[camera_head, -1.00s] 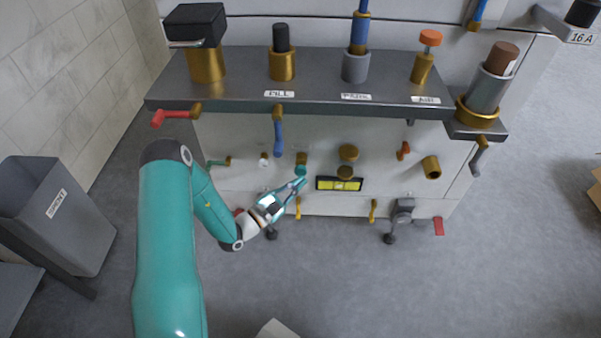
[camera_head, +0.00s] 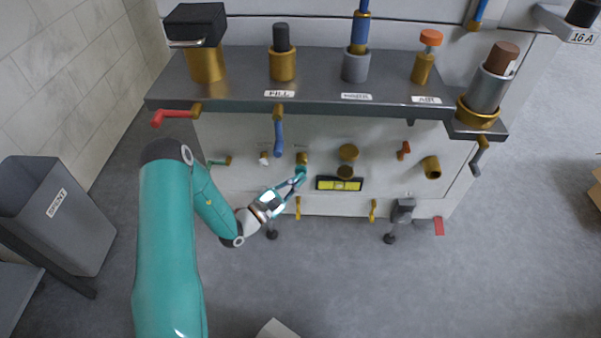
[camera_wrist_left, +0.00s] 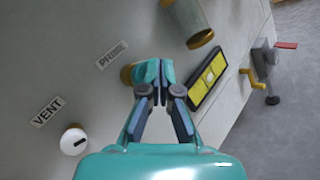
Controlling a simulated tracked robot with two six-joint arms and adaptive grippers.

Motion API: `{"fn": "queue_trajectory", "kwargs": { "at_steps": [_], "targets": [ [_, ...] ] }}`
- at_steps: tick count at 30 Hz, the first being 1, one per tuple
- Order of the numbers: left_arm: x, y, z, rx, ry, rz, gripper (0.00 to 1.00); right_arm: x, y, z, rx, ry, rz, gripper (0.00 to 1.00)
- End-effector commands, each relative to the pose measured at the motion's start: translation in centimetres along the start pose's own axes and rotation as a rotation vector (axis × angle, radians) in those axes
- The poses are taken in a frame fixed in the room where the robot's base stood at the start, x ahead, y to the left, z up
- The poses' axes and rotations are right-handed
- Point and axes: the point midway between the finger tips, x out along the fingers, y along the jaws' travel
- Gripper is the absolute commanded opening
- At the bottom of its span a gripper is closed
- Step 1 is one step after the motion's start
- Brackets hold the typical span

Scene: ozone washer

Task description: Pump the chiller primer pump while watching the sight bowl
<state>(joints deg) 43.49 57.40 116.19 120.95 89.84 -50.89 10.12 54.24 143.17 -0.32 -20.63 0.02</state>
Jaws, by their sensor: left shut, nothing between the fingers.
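The primer pump (camera_head: 302,158) shows as a brass collar on the front panel; the PRIME label stands beside it in the left wrist view, where the pump (camera_wrist_left: 127,75) is partly hidden. My left gripper (camera_head: 301,172) is shut, its fingertips (camera_wrist_left: 154,75) at the front of the pump and seemingly touching it. How far the pump is pushed in cannot be told. The likely sight bowl (camera_head: 348,153), brass-capped, is just right of the pump; it also shows as a brass-rimmed grey-green cylinder (camera_wrist_left: 187,18). Its contents cannot be read. My right gripper is not in view.
A yellow level gauge (camera_head: 340,184) sits right of my fingertips. A blue lever (camera_head: 279,138) hangs above the pump, and a white VENT knob (camera_head: 263,160) is to its left. The shelf edge (camera_head: 300,105) overhangs the panel. The floor in front is mostly clear.

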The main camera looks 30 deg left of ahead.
Motion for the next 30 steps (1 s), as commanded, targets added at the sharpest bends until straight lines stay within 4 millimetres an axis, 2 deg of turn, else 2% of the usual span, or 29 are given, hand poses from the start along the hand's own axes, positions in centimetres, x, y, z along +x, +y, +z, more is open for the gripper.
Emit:
{"fn": "queue_trajectory", "kwargs": {
  "at_steps": [30],
  "targets": [
    [0.9,0.63,-0.67,0.001,0.0,0.0,0.0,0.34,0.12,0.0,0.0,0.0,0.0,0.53]
  ]
}}
